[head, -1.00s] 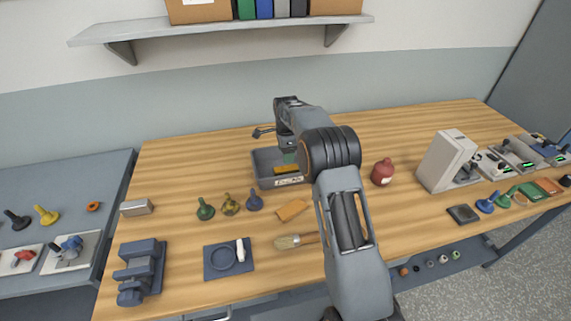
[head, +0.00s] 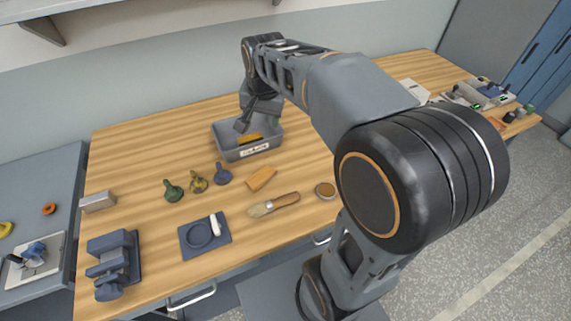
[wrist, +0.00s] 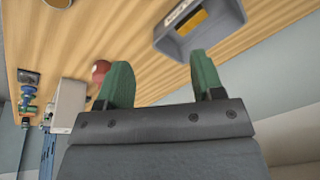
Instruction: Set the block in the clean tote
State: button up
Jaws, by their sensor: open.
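A grey open tote (head: 226,154) with a white label on its front stands near the back of the bench. The label is too small to read surely. A yellow-orange block (head: 250,138) lies inside the tote. In the wrist view the tote (wrist: 168,45) is at the top right, with the block (wrist: 190,22) in it. My gripper (wrist: 161,62) has two green fingers spread apart with nothing between them. It is apart from the block and the tote. In the head view its fingers are mostly hidden by my arm around the tote's back.
An orange piece (head: 261,178) and a brush (head: 273,204) lie in front of the tote. Green, yellow and blue knobbed pieces (head: 198,182) stand to its left. A metal block (head: 97,202) and a vise (head: 112,262) are farther left. A red pot (wrist: 101,70) shows in the wrist view.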

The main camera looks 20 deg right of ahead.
jog(key=s+f+n+t, duration=0.1)
jog(key=s+f+n, duration=0.1)
jog(key=s, duration=0.5)
jog(key=s+f+n, duration=0.1)
jog(key=s+n, duration=0.4)
jog(key=s, duration=0.2)
jog(key=shift+s+a+f+t, duration=0.15)
jog(key=shift+f+t, duration=0.25)
dwell(0.4)
